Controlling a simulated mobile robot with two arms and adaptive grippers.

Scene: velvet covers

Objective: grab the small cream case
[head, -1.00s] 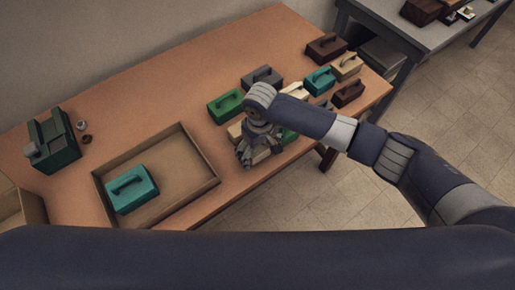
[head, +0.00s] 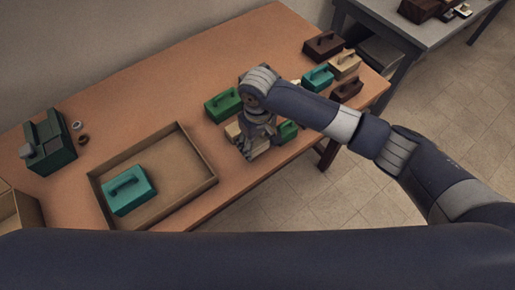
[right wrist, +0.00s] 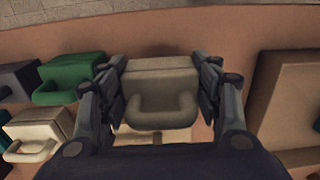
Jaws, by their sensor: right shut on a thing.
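My right gripper (head: 256,142) points down over the front part of the brown table and is shut on the small cream case. In the right wrist view the case (right wrist: 160,82) sits between the two fingers of my gripper (right wrist: 162,85), its looped handle facing the camera. It looks greyish there, in shade. In the head view the gripper hides most of it; a pale part (head: 262,151) shows below the fingers. I cannot tell if it is clear of the table. My left gripper is not in view.
Green cases (head: 223,104) (head: 288,131) stand close on both sides. Another cream case (right wrist: 36,132) shows at left in the wrist view. Teal, tan and dark brown cases (head: 323,46) stand further right. An open tray (head: 197,188) with a teal case (head: 130,190) lies left.

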